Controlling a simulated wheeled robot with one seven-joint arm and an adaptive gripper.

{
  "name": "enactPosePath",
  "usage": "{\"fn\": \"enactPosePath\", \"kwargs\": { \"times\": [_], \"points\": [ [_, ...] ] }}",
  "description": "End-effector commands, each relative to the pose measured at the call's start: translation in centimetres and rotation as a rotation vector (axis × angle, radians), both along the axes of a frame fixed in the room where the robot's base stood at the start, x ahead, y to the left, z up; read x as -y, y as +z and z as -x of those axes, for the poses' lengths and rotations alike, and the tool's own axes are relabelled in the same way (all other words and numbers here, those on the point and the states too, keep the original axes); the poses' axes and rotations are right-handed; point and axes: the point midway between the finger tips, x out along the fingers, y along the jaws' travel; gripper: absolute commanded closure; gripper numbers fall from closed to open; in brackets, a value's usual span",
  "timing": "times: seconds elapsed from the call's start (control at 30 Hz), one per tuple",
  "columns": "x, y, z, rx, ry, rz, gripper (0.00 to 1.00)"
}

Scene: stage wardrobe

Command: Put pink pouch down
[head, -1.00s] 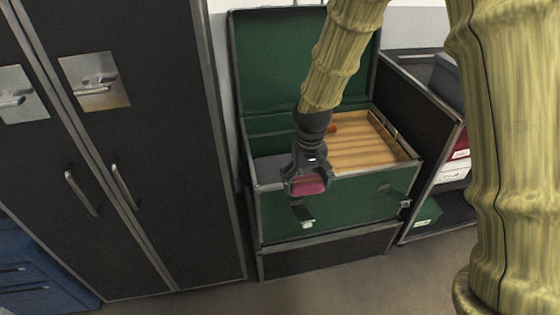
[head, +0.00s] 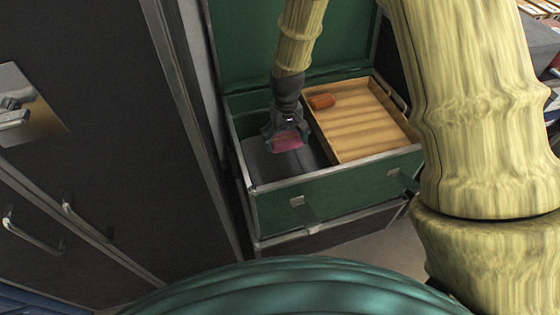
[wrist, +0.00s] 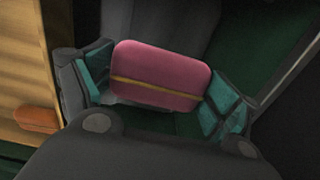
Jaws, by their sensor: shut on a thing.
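The pink pouch (head: 288,142) is a small rounded case with a yellow band, seen closely in the wrist view (wrist: 160,72). My gripper (head: 286,136) is shut on it, with one teal-padded finger at each end of the pouch in the wrist view (wrist: 158,88). In the head view the gripper hangs over the left part of an open green trunk (head: 335,195), left of a wooden tray. Dark grey contents (head: 262,170) lie in the trunk around and below it. I cannot tell whether the pouch touches anything underneath.
The wooden tray (head: 370,140) fills the trunk's right side, with an orange-brown item (head: 321,101) in its far left corner. The raised green lid (head: 235,45) stands behind. A dark cabinet (head: 90,140) stands close on the left. Shelves are at the right.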

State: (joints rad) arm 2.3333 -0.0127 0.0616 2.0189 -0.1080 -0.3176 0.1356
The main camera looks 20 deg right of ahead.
Motion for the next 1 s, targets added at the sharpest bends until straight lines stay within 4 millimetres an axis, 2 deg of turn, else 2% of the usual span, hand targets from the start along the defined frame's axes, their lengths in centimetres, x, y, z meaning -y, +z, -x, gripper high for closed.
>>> {"fn": "enactPosePath", "kwargs": {
  "times": [0.03, 0.2, 0.47, 0.7, 1.0],
  "points": [
    [0.2, -1.6, -0.1, -0.003, 0.001, 0.000, 0.37],
    [0.7, -5.2, -0.5, -0.001, 0.009, 0.001, 0.37],
    [0.9, -8.1, -0.7, 0.000, 0.014, 0.002, 0.37],
    [0.8, -11.9, -0.6, -0.001, 0.016, 0.002, 0.37],
    [0.8, -13.8, -0.7, 0.000, 0.016, 0.002, 0.37]
  ]
}}
